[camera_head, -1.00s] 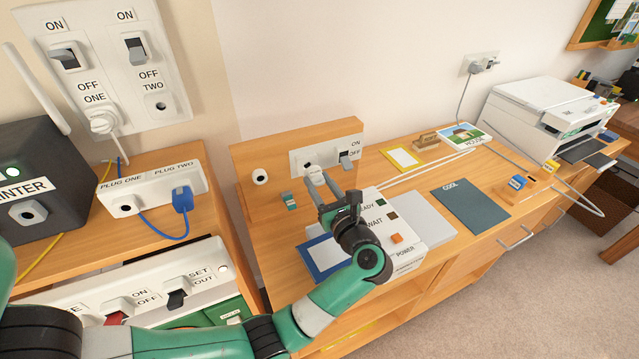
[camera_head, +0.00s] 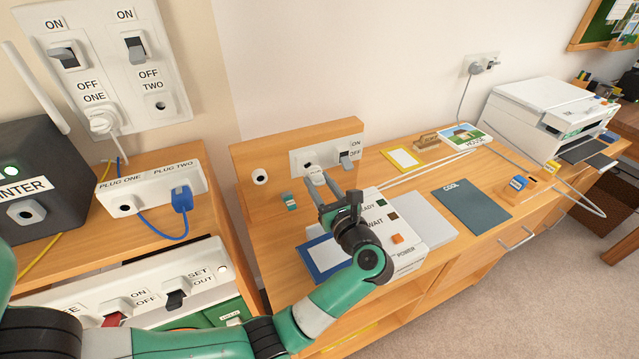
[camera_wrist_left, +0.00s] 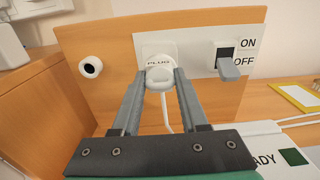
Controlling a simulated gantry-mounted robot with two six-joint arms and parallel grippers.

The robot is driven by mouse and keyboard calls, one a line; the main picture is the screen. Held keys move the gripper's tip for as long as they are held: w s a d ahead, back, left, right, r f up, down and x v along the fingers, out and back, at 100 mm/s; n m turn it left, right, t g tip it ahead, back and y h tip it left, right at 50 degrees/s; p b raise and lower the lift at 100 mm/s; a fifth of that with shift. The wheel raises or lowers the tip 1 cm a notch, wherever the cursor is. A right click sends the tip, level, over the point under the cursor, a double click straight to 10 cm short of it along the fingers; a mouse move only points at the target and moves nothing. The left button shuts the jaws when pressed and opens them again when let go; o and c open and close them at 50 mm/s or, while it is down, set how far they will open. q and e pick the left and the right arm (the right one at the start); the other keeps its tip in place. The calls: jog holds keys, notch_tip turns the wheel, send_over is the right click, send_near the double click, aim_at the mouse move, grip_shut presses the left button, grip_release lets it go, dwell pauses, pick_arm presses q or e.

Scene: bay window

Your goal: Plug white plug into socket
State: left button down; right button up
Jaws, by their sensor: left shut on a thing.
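My left gripper (camera_head: 316,180) is shut on the white plug (camera_wrist_left: 160,78), which sits between its fingertips in the left wrist view. The plug is just in front of the white socket plate (camera_wrist_left: 149,48) labelled PLUG; whether it touches cannot be told. In the head view the socket plate (camera_head: 300,157) is on the wooden upright board, and a dark hole shows just above the fingertips. A white cable (camera_wrist_left: 166,113) hangs below the plug. The pins are hidden. My right gripper is not in view.
An ON/OFF switch (camera_head: 346,157) is right of the socket. A round white knob (camera_head: 260,177) is on the board at left. A white device (camera_head: 385,205) with an orange button lies below the gripper. A dark folder (camera_head: 470,206) and printer (camera_head: 545,118) are farther right.

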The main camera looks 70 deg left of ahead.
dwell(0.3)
pick_arm(q)
jog(key=shift+a+b, duration=0.4)
jog(key=shift+a, duration=1)
jog(key=shift+c, duration=1.8)
grip_release()
jog(key=d+p, duration=0.2)
jog(key=d, duration=0.9)
jog(key=shift+d, duration=0.35)
jog(key=shift+r+p, duration=0.1)
jog(key=shift+p, duration=0.2)
